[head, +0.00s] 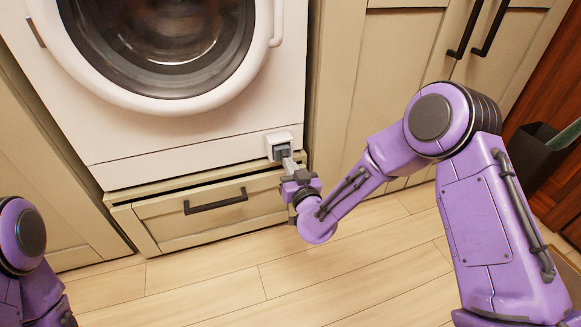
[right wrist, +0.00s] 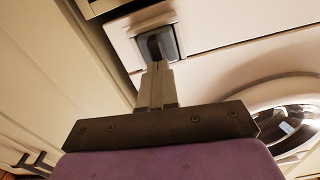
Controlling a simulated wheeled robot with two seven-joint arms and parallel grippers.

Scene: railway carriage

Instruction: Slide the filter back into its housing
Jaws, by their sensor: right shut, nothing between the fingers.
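The filter (head: 282,152) is a small grey block at the lower right corner of the white washing machine. It sits in a white square housing (head: 279,138) that stands out from the machine's front. In the right wrist view the filter (right wrist: 158,44) fills the housing's opening, with a dark part at its middle. How deep it sits I cannot tell. My right gripper (head: 291,164) is shut and empty, with its fingertips against or just in front of the filter. In the right wrist view the closed fingers (right wrist: 156,75) point at the filter. My left gripper is out of view.
A wooden drawer (head: 170,212) with a dark handle lies below the machine, with a dark gap above its front. Beige cabinets (head: 385,70) stand to the right. A dark bin (head: 540,155) stands at far right. The plank floor (head: 240,290) in front is clear.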

